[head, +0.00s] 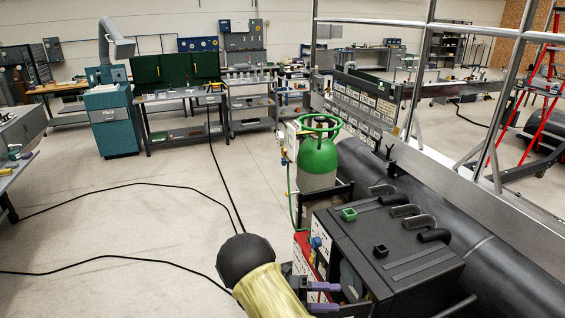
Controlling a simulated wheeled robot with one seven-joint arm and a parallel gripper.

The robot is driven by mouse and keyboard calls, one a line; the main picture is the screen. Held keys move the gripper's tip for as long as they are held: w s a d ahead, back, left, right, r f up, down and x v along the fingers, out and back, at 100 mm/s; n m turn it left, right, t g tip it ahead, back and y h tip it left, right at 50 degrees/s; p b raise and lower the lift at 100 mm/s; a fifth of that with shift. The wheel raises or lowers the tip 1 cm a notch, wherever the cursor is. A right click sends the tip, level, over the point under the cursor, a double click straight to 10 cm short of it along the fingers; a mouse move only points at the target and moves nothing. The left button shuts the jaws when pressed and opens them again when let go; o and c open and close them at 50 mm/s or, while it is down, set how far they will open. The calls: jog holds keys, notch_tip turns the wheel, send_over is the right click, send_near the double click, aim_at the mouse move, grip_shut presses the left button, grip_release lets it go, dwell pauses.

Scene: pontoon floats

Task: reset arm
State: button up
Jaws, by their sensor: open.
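My gripper (326,297) is at the bottom centre of the head view, with two purple-tipped fingers apart. It is open, and nothing shows between the fingers. My arm, with a black rounded joint and a yellowish sleeve, comes up from the bottom edge to the left of the gripper. The fingers overlap the front of a black machine (385,245) in the picture; I cannot tell whether they touch it. A green square piece (349,214) and a black square piece (380,251) are on the machine's top.
A green gas cylinder (318,160) stands behind the machine. A large black float (520,285) and metal railing (428,60) close off the right. Black cables (120,186) cross the open floor at left. Workbenches (185,93) and a teal cabinet (112,120) stand further back.

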jog(key=s+d+f+n+t+y+b, duration=0.1)
jog(key=s+f+n+y+b, duration=0.3)
jog(key=n, duration=0.7)
jog(key=s+d+f+n+t+y+b, duration=0.1)
jog(key=s+f+n+y+b, duration=0.3)
jog(key=n+y+b, duration=0.4)
jog(key=s+d+f+n+t+y+b, duration=0.1)
jog(key=s+f+n+y+b, duration=0.3)
jog(key=n+b, duration=0.5)
jog(key=s+n+y, duration=0.1)
jog(key=n+y, duration=0.1)
jog(key=n, duration=0.5)
jog(key=shift+d+f+t+b, duration=0.2)
jog(key=shift+f+t+b, duration=0.15)
jog(key=shift+t, duration=0.05)
jog(key=shift+s, duration=0.1)
